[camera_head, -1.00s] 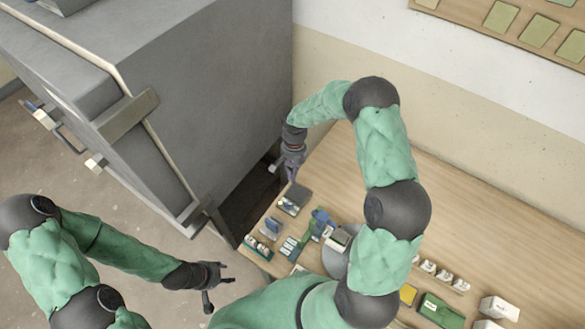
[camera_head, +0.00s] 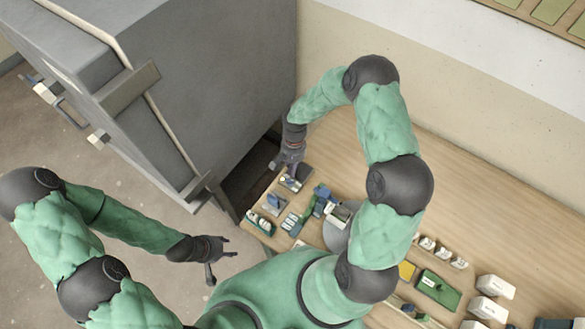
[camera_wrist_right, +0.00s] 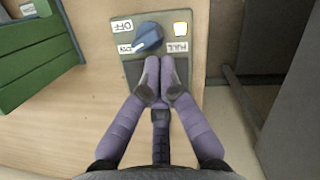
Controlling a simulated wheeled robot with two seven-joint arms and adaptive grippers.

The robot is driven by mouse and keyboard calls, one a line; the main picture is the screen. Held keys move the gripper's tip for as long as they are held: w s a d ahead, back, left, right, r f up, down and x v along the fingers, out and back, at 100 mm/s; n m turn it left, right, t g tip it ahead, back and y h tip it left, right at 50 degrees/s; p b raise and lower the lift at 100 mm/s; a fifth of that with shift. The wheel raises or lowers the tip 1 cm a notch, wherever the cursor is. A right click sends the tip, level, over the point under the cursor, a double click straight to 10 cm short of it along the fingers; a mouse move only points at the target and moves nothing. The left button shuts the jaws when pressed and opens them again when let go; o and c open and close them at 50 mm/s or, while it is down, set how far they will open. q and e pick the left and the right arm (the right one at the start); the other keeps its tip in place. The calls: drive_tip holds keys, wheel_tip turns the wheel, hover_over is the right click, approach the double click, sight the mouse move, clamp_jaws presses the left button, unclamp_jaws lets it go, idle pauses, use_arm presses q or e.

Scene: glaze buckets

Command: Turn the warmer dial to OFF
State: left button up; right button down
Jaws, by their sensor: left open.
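The blue warmer dial (camera_wrist_right: 148,38) sits on a grey-green panel (camera_wrist_right: 170,19) in the right wrist view. A pale mark on the dial's lower left edge points toward the ON label (camera_wrist_right: 128,48). The OFF label (camera_wrist_right: 122,26) is above that, and FULL is to the right. My right gripper (camera_wrist_right: 163,72) is just below the dial with its fingertips close together. It appears apart from the dial, but contact is unclear. In the head view my right gripper (camera_head: 284,166) is over the table's far left corner. My left gripper (camera_head: 226,254) is open and empty over the floor.
A large grey cabinet (camera_head: 225,95) stands left of the wooden table (camera_head: 480,215). Several small items, including a blue one (camera_head: 321,198), lie close to the panel. A green crate (camera_wrist_right: 35,60) is left of it in the wrist view. Bare wood separates them.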

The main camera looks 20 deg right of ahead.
drive_tip(key=shift+s+m+b, duration=0.4)
drive_tip(key=shift+s+m, duration=0.15)
drive_tip(key=shift+m, duration=0.55)
drive_tip(key=m, duration=0.2)
drive_tip(key=m+t+b, duration=0.1)
drive_tip(key=shift+s+d+y, duration=0.15)
drive_tip(key=shift+s+y, duration=0.1)
drive_tip(key=shift+y, duration=0.15)
drive_tip(key=m, duration=0.3)
drive_tip(key=shift+s+d+m+t+b, duration=0.1)
drive_tip(key=shift+s+m+t+b, duration=0.2)
drive_tip(key=shift+s+t+b, duration=0.1)
drive_tip(key=shift+s, duration=0.1)
drive_tip(key=shift+w+a, duration=0.25)
drive_tip(key=shift+a, duration=0.05)
